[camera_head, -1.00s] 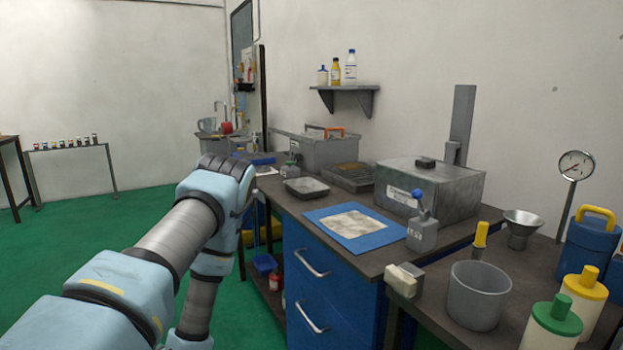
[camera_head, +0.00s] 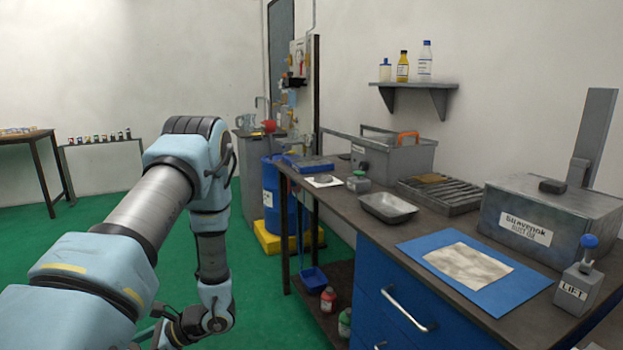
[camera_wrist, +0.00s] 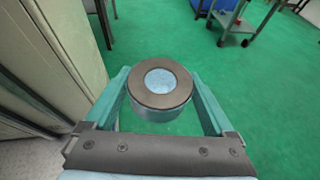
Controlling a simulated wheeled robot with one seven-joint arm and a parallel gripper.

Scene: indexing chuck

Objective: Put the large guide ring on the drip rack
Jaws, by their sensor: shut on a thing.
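In the wrist view, my gripper (camera_wrist: 159,92) is shut on a thick round ring (camera_wrist: 147,96) with a dark grey top face, held between its two teal fingers. The ring's centre shows pale blue. Green floor lies below it. In the head view my arm reaches forward left of the bench; the fingers and ring cannot be made out there. A dark slatted rack (camera_head: 462,199) lies on the bench towards the wall, with a brownish piece on it. It looks like the drip rack.
The bench (camera_head: 345,205) also holds a grey tray (camera_head: 388,208), a blue mat (camera_head: 500,303) with a pale cloth, a grey metal tank (camera_head: 555,215) and a lift switch box (camera_head: 578,290). A blue drum (camera_head: 280,200) stands beyond the bench. Open green floor lies left.

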